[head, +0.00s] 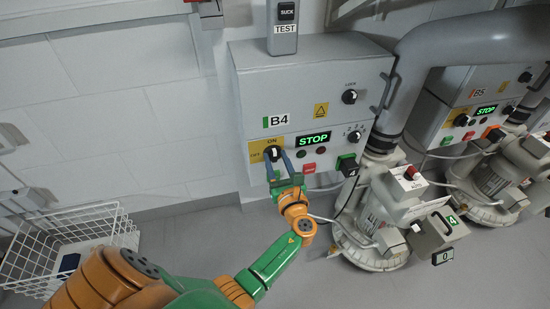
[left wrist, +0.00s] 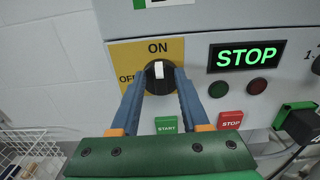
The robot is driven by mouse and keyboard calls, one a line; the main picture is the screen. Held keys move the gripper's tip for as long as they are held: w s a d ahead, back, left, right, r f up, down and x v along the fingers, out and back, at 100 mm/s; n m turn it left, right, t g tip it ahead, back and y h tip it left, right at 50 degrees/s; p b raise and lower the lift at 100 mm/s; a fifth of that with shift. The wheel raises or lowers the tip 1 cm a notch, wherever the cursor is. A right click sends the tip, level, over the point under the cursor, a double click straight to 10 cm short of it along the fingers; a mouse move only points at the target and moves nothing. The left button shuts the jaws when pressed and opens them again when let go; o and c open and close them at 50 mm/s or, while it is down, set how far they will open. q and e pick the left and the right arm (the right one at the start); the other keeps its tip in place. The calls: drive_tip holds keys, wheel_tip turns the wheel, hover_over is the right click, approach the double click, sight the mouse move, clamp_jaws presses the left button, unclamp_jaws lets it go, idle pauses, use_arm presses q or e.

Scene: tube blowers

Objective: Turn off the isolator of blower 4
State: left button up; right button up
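The blower 4 control box (head: 350,85) is labelled B4. Its isolator (head: 272,152) is a black round knob with a white pointer on a yellow ON/OFF plate. In the left wrist view the isolator (left wrist: 158,74) has its pointer upright, toward ON. My left gripper (head: 275,156) is at the knob. In the left wrist view its blue fingertips (left wrist: 160,76) stand on either side of the knob, with a gap between each and the white pointer. The gripper is open. Contact with the black rim cannot be told. My right gripper is not in view.
A green STOP display (head: 313,139) is lit right of the isolator. Below it are a green START button (left wrist: 166,125) and a red STOP button (left wrist: 230,120). Blower 4 (head: 385,215) stands at the right, and a white wire basket (head: 105,225) at the lower left.

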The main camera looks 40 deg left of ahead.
use_arm(q)
clamp_jaws()
